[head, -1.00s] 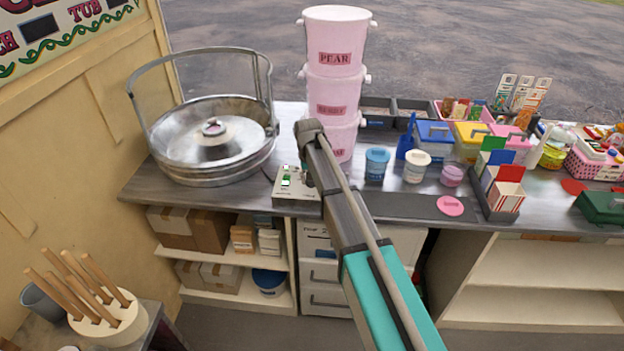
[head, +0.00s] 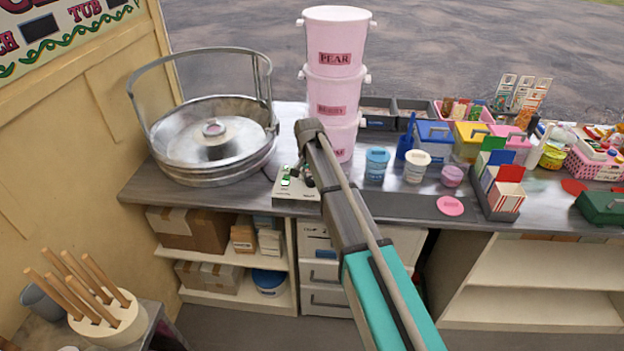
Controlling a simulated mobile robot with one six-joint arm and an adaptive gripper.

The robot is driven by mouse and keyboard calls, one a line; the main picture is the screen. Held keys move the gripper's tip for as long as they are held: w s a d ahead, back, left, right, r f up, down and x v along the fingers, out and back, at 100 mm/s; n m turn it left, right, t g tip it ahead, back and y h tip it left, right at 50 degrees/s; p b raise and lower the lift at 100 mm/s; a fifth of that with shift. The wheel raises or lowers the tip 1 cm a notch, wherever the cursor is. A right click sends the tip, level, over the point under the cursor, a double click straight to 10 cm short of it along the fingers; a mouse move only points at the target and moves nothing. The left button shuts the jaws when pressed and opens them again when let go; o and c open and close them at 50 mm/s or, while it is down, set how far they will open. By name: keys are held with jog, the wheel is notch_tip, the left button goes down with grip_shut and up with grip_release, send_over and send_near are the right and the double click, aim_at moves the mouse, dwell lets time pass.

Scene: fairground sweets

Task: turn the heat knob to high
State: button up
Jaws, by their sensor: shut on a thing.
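A small pale control box (head: 287,195) sits at the front edge of the counter, right of the metal candyfloss bowl (head: 213,140). Its left part shows green and white switches or lights (head: 287,181). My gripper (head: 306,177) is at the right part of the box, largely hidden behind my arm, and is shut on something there. The heat knob itself is hidden by the gripper and arm, and its setting cannot be read.
A stack of pink tubs (head: 332,85), one labelled PEAR, stands just behind my arm. Blue (head: 377,164) and white (head: 416,166) tubs stand to the right. The counter's front left (head: 165,190) is clear.

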jog(key=o, duration=1.1)
jog(key=shift+o, duration=0.2)
jog(key=shift+s, duration=0.15)
